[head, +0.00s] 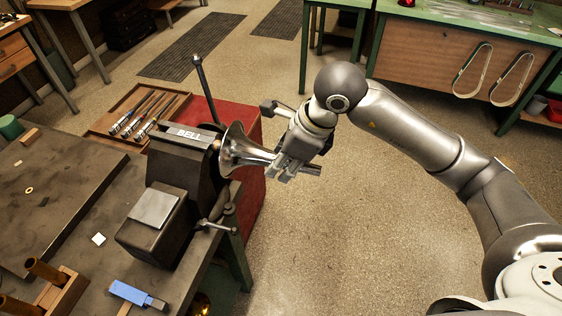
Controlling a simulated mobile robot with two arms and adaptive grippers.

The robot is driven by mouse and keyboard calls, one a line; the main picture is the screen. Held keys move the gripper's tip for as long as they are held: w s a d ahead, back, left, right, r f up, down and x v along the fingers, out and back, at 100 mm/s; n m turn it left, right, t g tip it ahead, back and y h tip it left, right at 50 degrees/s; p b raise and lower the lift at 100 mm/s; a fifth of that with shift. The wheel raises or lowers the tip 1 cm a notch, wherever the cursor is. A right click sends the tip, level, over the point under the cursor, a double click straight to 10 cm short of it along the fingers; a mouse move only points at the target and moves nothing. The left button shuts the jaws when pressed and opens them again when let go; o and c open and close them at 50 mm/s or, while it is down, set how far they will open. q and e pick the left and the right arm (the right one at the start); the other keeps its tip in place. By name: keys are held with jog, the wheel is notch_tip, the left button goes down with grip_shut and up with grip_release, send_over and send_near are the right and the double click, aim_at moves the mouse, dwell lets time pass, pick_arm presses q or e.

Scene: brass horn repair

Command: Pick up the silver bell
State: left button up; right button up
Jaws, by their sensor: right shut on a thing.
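The silver bell (240,152) is in the head view, left of centre. Its flared mouth faces left, up against the dark vise-like fixture (183,163) that carries a "BELL" label. Its narrow end points right, into my right gripper (280,166). My right gripper is shut on the bell's narrow end, with the arm coming in from the right. The flare's far side is hidden, and I cannot tell whether the bell touches the fixture. My left gripper does not show.
The fixture stands on a dark workbench (75,245) beside a wooden tray of tools (140,115). A red cabinet (245,118) is behind the bell. A blue-handled brush (136,296) lies at the bench front. Open floor (350,230) lies right of the bench.

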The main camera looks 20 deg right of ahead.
jog(key=shift+s+d, duration=0.1)
jog(key=shift+d, duration=0.2)
jog(key=s+d+b, duration=0.5)
jog(key=s+d, duration=0.5)
jog(key=d, duration=0.1)
jog(key=shift+d+r+b, duration=0.2)
jog(key=shift+d+b, duration=0.1)
jog(key=shift+b, duration=0.1)
dwell(0.4)
dwell(0.5)
